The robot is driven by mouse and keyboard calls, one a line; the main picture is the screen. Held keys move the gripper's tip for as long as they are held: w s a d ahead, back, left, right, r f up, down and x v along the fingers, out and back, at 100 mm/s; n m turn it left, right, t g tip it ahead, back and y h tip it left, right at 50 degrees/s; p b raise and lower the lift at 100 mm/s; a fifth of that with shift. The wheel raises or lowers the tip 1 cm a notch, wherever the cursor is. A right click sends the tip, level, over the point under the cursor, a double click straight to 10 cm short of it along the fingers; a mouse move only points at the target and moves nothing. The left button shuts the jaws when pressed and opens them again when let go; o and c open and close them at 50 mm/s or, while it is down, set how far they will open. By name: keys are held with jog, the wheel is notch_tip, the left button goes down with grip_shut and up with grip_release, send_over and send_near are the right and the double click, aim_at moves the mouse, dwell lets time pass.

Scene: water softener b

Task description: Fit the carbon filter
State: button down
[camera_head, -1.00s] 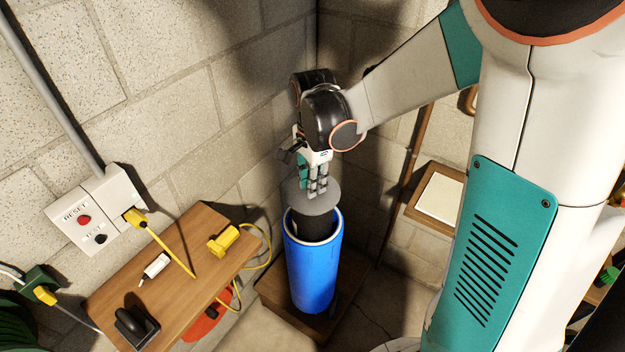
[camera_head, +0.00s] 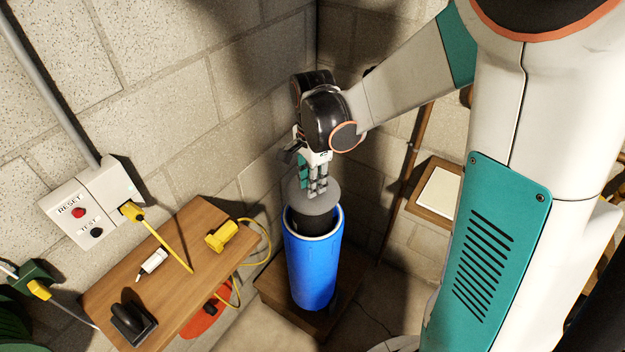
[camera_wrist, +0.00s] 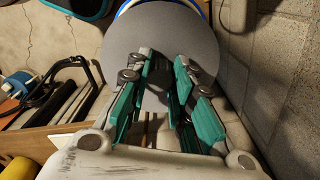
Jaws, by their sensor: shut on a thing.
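The carbon filter (camera_head: 318,204) is a dark cylinder with a grey disc on top. My gripper (camera_head: 317,190) is shut on its top from above. The filter's lower part is inside the open mouth of the blue housing (camera_head: 311,265), and its disc stands a little above the rim. In the wrist view, the grey disc of the filter (camera_wrist: 165,40) lies beyond my gripper's teal fingers (camera_wrist: 166,95), and part of the blue rim shows behind it. The filter's lower end is hidden inside the housing.
A wooden shelf (camera_head: 185,262) at the left holds a yellow part (camera_head: 222,236), a small white item (camera_head: 152,263) and a black item (camera_head: 133,325). A wall box (camera_head: 80,215) has reset and test buttons. Block walls (camera_head: 230,100) stand close behind the housing.

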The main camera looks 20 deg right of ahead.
notch_tip(320, 180, down, 14)
jog(key=b, duration=1)
jog(key=shift+r, duration=0.2)
dwell(4.2)
jog(key=c, duration=1.3)
grip_release()
jog(key=shift+c, duration=0.2)
notch_tip(320, 180, up, 12)
